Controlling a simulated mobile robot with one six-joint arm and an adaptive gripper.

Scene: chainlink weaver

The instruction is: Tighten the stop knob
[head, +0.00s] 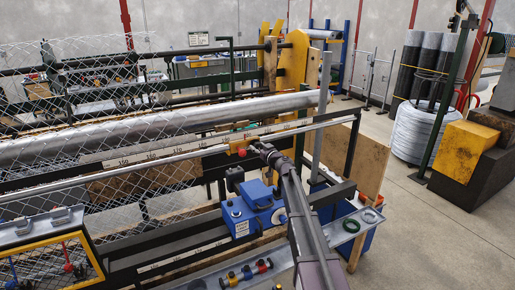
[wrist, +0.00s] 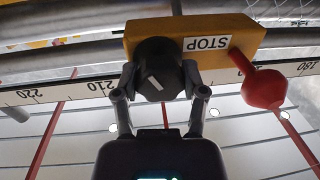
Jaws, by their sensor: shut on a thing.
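The stop knob (wrist: 153,66) is a black round knob with a white pointer mark, on the front of a yellow block (wrist: 228,37) labelled STOP. In the wrist view my gripper (wrist: 157,88) has one finger on each side of the knob and is shut on it. A red ball-ended lever (wrist: 264,88) sticks out of the same block, to the right of the knob. In the head view the yellow stop block (head: 241,145) sits on the long rail, and my gripper (head: 258,150) reaches it at its right end. The knob is hidden there by my gripper.
A ruler scale (wrist: 60,93) runs along the rail behind the block. A large grey roller (head: 150,128) and chain-link mesh (head: 70,100) lie beyond.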

